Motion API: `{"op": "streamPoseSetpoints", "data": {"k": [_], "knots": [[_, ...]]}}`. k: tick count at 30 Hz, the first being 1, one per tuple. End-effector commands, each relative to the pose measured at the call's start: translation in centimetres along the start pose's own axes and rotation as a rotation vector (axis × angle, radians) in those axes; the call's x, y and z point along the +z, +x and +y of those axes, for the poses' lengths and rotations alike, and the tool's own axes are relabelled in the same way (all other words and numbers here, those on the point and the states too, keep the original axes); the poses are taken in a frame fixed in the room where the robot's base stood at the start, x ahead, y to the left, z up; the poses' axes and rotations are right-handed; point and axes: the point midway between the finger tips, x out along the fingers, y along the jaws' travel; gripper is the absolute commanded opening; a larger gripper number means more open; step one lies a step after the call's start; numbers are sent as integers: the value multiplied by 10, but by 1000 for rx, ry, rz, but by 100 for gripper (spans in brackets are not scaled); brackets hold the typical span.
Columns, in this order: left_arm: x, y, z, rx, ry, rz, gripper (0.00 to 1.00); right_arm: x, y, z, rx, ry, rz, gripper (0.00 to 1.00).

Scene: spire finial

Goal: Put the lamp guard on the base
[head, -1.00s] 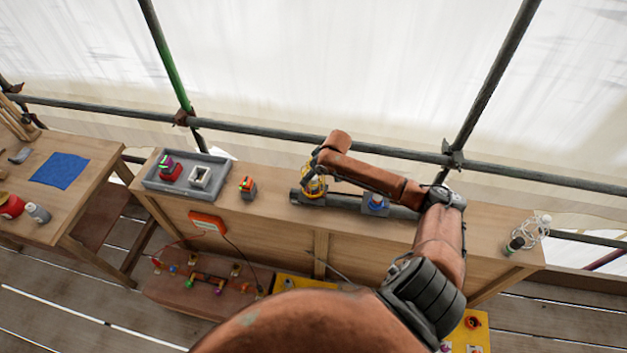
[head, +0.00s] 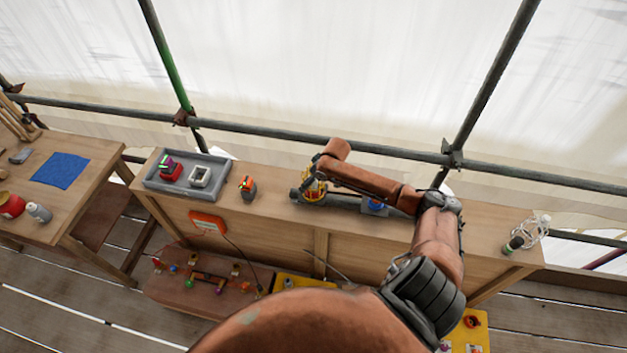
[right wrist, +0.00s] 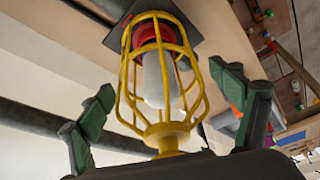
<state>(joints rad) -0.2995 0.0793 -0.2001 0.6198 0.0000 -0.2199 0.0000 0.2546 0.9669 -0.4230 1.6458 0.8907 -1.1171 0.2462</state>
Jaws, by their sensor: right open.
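The yellow wire lamp guard (right wrist: 160,85) fills the middle of the right wrist view, around a pale bulb (right wrist: 158,75) and a red collar (right wrist: 148,35). Its open end is at the dark square base (right wrist: 128,30); I cannot tell whether it is fully seated. My right gripper (right wrist: 165,88) is open, with one green finger on each side of the guard, both apart from it. In the head view the guard (head: 315,194) stands at the left end of a dark bar on the bench, below my right gripper (head: 311,176), which partly hides it. My left gripper is not in view.
A blue-topped piece (head: 376,204) sits on the bar under my right forearm. A grey tray (head: 225,165) and an orange-topped item (head: 247,187) stand to the left. A coiled white cable (head: 535,230) lies at the right end. Scaffold poles run behind the bench.

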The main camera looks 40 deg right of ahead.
Motion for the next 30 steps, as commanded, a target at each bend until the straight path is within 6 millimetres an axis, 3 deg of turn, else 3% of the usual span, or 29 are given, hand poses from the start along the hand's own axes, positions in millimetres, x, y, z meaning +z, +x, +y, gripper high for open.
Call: {"op": "streamPoseSetpoints", "data": {"k": [8,21,30], "knots": [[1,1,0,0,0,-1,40,-1,-12,1,1,0,1,85],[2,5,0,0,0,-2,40,-1,-98,1,3,-2,0,85],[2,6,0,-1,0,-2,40,-1,-122,0,-1,1,-1,85]]}}
